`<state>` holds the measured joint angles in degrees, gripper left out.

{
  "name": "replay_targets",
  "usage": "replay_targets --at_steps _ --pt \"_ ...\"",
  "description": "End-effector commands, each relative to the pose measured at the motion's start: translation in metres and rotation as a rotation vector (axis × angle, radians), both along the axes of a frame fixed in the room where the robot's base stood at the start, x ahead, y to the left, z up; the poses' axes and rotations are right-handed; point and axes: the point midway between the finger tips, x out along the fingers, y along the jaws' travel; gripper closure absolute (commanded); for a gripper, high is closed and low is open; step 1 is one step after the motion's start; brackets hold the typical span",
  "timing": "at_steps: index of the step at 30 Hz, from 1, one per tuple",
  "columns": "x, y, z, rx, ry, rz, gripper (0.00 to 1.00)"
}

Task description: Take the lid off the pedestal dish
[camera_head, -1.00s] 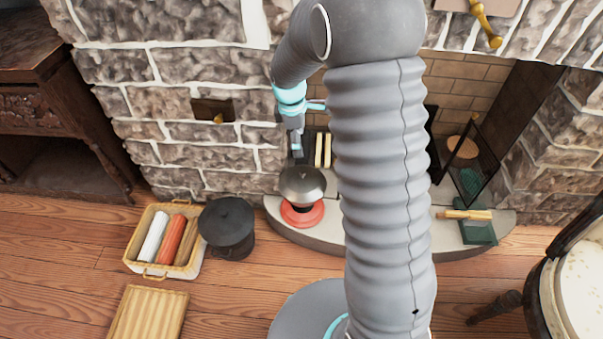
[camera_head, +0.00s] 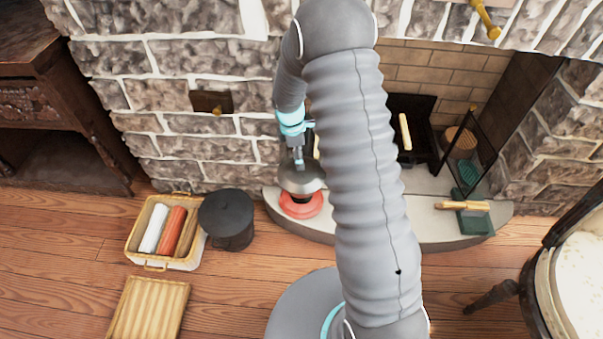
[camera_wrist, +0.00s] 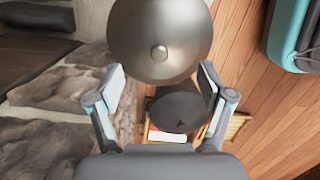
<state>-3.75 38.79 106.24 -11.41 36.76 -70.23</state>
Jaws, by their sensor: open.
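The pedestal dish's domed grey metal lid (camera_head: 311,181) sits over a red round base (camera_head: 302,209) on the left part of the hearth. The lid (camera_wrist: 160,22) fills the top of the wrist view, with its small round knob (camera_wrist: 159,53) facing the camera. My gripper (camera_head: 297,165) is at the lid's top in the head view, where its fingertips are hard to make out. In the wrist view my gripper (camera_wrist: 161,82) is open, its two fingers wide apart, with nothing between them. The knob shows beyond the fingertips, midway between them. The red base is hidden there.
A dark lidded pot (camera_head: 227,213) stands on the wooden floor left of the hearth. Beside it is a basket (camera_head: 166,263) of red, white and brown rolls. A fireplace (camera_head: 430,60) and stone wall (camera_head: 180,65) stand behind.

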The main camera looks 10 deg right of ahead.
Motion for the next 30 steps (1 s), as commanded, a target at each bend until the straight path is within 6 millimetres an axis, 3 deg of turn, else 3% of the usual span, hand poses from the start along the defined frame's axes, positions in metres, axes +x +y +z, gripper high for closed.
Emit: replay_targets --at_steps 11,19,29,30 --pt "-0.001 -0.007 -0.045 -0.001 0.003 0.001 0.20" --pt "0.000 -0.008 -0.050 0.000 0.000 0.000 0.20" --pt "0.000 -0.008 -0.050 0.000 0.000 0.000 1.00" --pt "0.000 -0.008 -0.050 0.000 0.000 0.000 1.00"
